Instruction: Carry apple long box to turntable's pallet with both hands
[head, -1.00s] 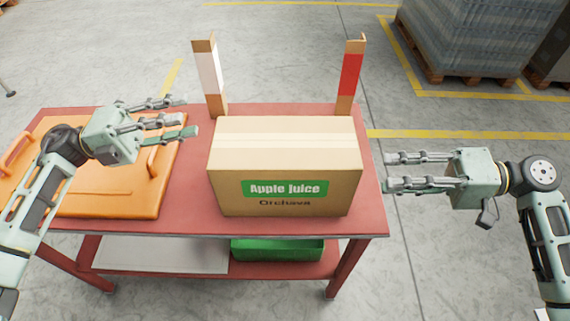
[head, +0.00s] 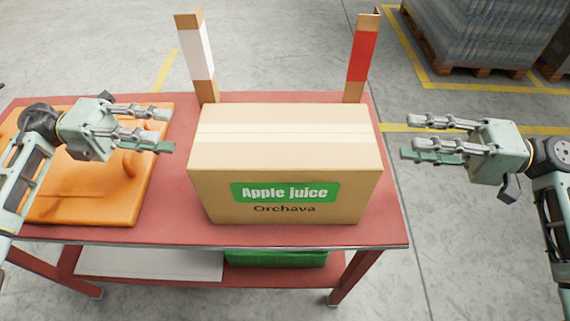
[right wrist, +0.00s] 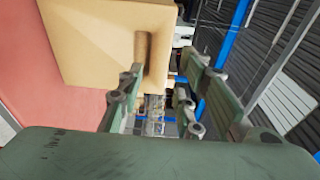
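A closed cardboard box labelled "Apple Juice" (head: 285,150) stands upright on the red table (head: 180,215). My left gripper (head: 172,130) is left of the box, apart from it, with its fingers spread and nothing between them. My right gripper (head: 408,138) is right of the box, past the table's right edge, also empty with fingers apart. In the right wrist view the box (right wrist: 90,40) shows at upper left, beyond the open fingers (right wrist: 155,95). The turntable and its pallet cannot be made out in these views.
An orange panel with handles (head: 90,195) lies on the table's left part. Two upright boards, one white (head: 200,65) and one red (head: 362,55), stand behind the box. A green crate (head: 275,259) sits on the lower shelf. A wrapped pallet load (head: 480,35) stands at back right.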

